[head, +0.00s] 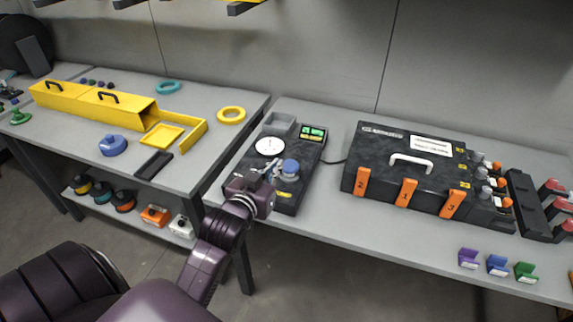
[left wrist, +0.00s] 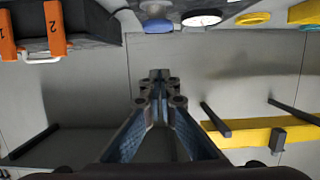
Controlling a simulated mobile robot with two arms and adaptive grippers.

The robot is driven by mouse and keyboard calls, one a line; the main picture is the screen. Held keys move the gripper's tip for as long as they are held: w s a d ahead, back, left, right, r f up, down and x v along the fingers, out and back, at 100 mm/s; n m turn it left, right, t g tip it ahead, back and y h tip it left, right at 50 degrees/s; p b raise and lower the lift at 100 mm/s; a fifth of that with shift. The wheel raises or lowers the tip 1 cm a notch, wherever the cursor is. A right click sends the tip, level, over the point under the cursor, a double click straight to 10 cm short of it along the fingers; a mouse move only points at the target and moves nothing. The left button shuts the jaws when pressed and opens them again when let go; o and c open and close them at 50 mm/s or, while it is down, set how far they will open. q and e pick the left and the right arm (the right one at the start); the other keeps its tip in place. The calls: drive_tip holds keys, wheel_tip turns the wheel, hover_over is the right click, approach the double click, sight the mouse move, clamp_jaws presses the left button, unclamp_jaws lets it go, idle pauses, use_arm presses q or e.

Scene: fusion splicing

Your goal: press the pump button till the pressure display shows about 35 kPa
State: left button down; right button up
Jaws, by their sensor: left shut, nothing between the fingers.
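The dark pump box (head: 312,158) sits on the right-hand bench. It carries a white round gauge (head: 269,146), a small green-lit display (head: 314,133) and a blue round button (head: 290,167). The display's figures are too small to read. My left gripper (head: 272,168) is shut and empty, over the box just left of the blue button in the head view; I cannot tell whether it touches anything. In the left wrist view the shut fingertips (left wrist: 158,76) appear below the blue button (left wrist: 158,25) and the gauge (left wrist: 202,19), with a visible gap. My right gripper is not in view.
A black case (head: 375,150) with orange latches stands right of the pump box, joined by a cable. The left bench holds a yellow box (head: 95,104) and rings. Small coloured blocks (head: 497,265) lie at front right.

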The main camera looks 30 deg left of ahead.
use_arm(q)
hover_over(286, 171)
drive_tip(key=shift+f+p, duration=0.45)
drive_tip(key=shift+f, duration=0.45)
wheel_tip(286, 171, down, 3)
drive_tip(key=shift+w+r, duration=0.1)
drive_tip(key=shift+r, duration=0.05)
drive_tip(key=shift+f, duration=0.75)
wheel_tip(286, 171, down, 2)
drive_tip(key=shift+f+b, duration=0.15)
drive_tip(key=shift+b, duration=0.25)
drive_tip(key=shift+d+f, duration=0.1)
drive_tip(key=shift+f, duration=0.25)
